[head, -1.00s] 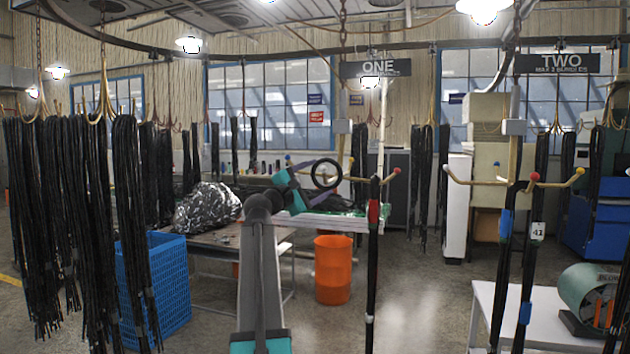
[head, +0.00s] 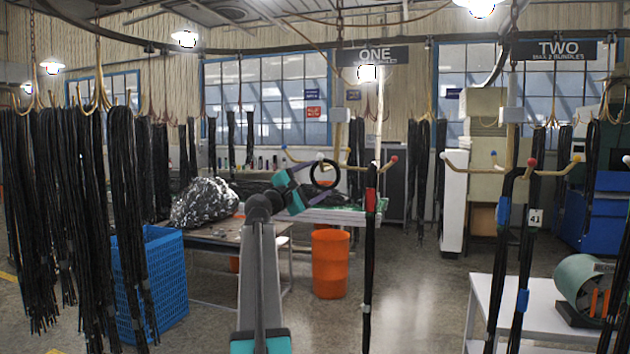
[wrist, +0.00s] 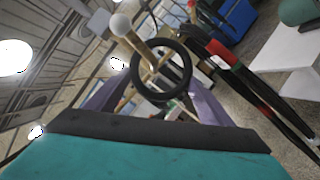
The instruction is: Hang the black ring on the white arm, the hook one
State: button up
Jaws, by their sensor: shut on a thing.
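My gripper (head: 311,188) is shut on the black ring (head: 325,173) and holds it up beside the rack under the ONE sign. The ring's opening shows in the wrist view (wrist: 188,75), with my purple fingers at both sides below it. The white-tipped arm's ball (head: 320,157) is at the ring's upper edge in the head view. In the wrist view the white ball (wrist: 120,24) lies up and left of the ring, and its arm runs down to the ring's opening. I cannot tell whether the arm passes through it.
A red-tipped arm (head: 393,160) and a blue-tipped arm (head: 285,148) spread from the same rack. A black hose bundle with a red band (head: 370,202) hangs there. An orange bin (head: 330,265) stands below. Another rack with hoses is at the right.

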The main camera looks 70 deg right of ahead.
jog(key=shift+d+f, duration=0.1)
jog(key=shift+f, duration=0.35)
jog(key=shift+f, duration=0.1)
dwell(0.4)
jog(key=o, duration=1.4)
jog(key=shift+o, duration=0.2)
jog(key=shift+b, duration=0.3)
jog(key=b+v, duration=0.3)
jog(key=v, duration=1)
jog(key=shift+w+a, duration=0.2)
jog(key=shift+a, duration=0.15)
